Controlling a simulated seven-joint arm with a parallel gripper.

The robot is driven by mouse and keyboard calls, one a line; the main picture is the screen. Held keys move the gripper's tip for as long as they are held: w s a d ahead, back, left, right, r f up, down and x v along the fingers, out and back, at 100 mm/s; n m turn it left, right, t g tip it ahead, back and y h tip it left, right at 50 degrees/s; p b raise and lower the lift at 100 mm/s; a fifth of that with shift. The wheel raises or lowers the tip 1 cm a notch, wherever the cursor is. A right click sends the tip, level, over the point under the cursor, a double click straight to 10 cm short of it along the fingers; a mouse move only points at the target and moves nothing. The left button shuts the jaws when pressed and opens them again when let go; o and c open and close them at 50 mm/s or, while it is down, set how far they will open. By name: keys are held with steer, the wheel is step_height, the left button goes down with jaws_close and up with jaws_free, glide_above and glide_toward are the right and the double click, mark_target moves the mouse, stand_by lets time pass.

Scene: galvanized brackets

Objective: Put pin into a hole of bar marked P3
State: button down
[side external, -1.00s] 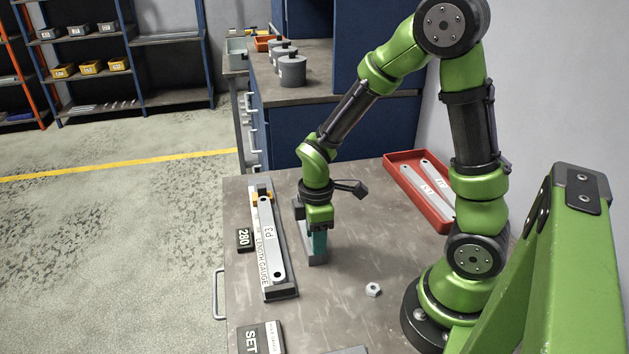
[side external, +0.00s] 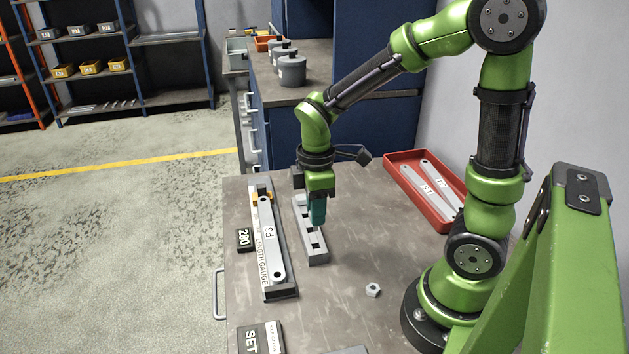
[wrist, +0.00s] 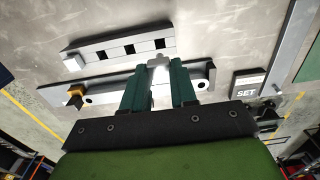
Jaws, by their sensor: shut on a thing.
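The bar marked P3 (side external: 273,254) is a long light-grey strip with a hole near its near end, lying in the length gauge (side external: 281,294). In the wrist view the bar (wrist: 190,79) shows a round hole near each end. My gripper (side external: 318,223), with teal fingers, points down above the grey block to the right of the gauge. In the wrist view my gripper (wrist: 158,80) is shut on the pin (wrist: 158,62), a pale, bright piece between the fingertips. The pin is apart from the bar's holes. The fingers partly cover the bar, and the pin's lower end is unclear.
The grey block (side external: 314,258) has several square openings. A nut (side external: 373,289) and red tray (side external: 447,220) with bars lie right.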

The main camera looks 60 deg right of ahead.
steer(key=shift+a+r, duration=0.3)
steer(key=shift+r, duration=0.25)
steer(key=shift+a+r, duration=0.25)
steer(key=shift+r, duration=0.25)
steer(key=w+a+n, duration=0.1)
steer(key=w+a, duration=0.1)
steer(key=a, duration=0.8)
steer(key=shift+m, duration=0.5)
steer(key=shift+a+f, duration=0.15)
steer(key=shift+f, duration=2.45)
steer(key=shift+f, duration=1.65)
steer(key=c, duration=0.8)
jaws_free()
step_height(320, 180, up, 6)
